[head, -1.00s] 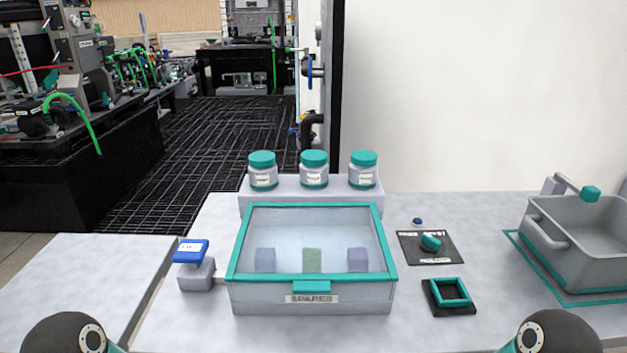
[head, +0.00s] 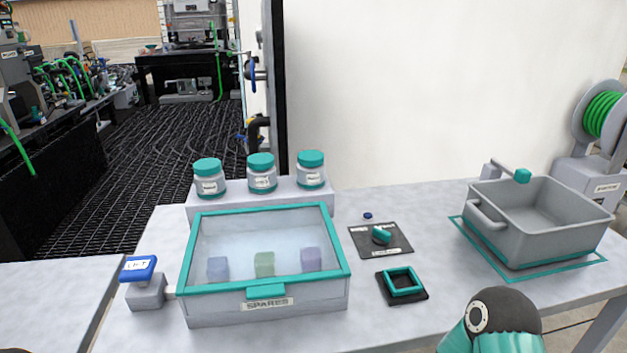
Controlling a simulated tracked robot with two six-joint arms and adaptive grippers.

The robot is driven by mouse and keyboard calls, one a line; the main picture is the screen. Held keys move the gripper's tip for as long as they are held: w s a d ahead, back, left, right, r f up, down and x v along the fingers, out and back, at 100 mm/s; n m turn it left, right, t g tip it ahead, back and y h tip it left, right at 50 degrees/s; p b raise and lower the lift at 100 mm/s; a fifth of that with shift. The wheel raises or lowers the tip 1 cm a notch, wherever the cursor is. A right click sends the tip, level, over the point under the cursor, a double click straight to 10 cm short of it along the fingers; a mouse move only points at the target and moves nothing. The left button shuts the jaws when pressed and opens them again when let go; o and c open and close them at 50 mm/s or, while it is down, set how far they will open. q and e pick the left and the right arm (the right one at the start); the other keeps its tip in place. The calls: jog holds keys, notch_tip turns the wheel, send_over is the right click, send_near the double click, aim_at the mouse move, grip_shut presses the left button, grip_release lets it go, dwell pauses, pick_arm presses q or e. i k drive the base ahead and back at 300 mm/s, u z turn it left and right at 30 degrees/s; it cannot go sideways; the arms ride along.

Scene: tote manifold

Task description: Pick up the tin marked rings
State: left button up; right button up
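Three grey tins with teal lids stand in a row on a raised ledge behind the glass-topped box: a left tin (head: 209,180), a middle tin (head: 262,174) and a right tin (head: 311,170). Each has a pale label on its front. The lettering is too small to read, so I cannot tell which is marked rings. All three are upright, closed and apart from one another. Neither gripper is in view.
The box marked SPARES (head: 265,312) has a shut clear lid over several coloured blocks. A black mat (head: 398,246), a teal square frame (head: 404,282) and a grey tote (head: 540,240) lie right. A hose reel (head: 602,115) stands farther right.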

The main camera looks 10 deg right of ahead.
aim_at(260, 182)
jog(key=u, duration=0.2)
jog(key=k, duration=0.5)
jog(key=u, duration=1.3)
jog(key=k, duration=1.45)
jog(key=z, duration=0.4)
jog(key=i, duration=1)
jog(key=z, duration=0.05)
